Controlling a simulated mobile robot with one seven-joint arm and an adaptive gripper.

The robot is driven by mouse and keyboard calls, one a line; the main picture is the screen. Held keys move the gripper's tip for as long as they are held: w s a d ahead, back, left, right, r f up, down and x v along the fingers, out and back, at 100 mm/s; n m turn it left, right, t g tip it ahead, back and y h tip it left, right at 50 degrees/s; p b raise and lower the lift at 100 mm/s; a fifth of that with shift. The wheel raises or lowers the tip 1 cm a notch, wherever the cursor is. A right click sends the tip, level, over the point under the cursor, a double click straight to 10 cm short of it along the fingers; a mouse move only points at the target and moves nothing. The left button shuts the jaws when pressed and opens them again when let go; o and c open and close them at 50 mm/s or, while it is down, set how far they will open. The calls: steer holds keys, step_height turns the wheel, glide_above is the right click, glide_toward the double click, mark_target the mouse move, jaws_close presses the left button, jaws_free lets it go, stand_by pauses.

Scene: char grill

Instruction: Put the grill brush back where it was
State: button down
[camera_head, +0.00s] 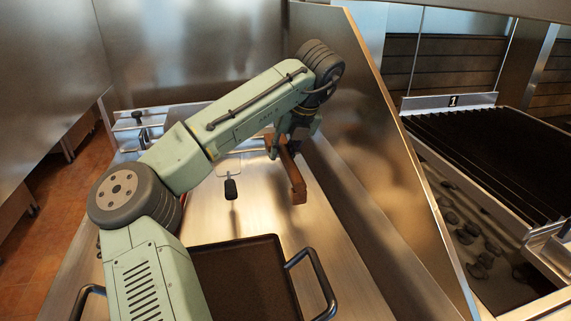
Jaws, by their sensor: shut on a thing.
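The grill brush (297,185) shows as a brown wooden bar hanging below my gripper, one end toward the camera over the steel counter. My gripper (283,146) is at the far end of the arm, shut on the grill brush. The fingers are small and partly hidden by the wrist, so the exact grip point is unclear. I cannot make out the bristles. Whether the brush touches the counter is hard to tell.
A dark tray (243,284) with black side handles sits in front. A black-handled tool (231,189) lies on the counter (335,262) left of the brush. A tall steel divider (372,130) separates the counter from the char grill (480,150). A steel rack (125,130) stands at back left.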

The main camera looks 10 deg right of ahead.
steer(key=shift+f, duration=1.85)
steer(key=shift+f+p, duration=0.15)
steer(key=shift+p, duration=0.2)
steer(key=c, duration=1.4)
jaws_free()
steer(key=shift+c, duration=0.2)
steer(key=b+v, duration=0.1)
steer(key=v, duration=1.1)
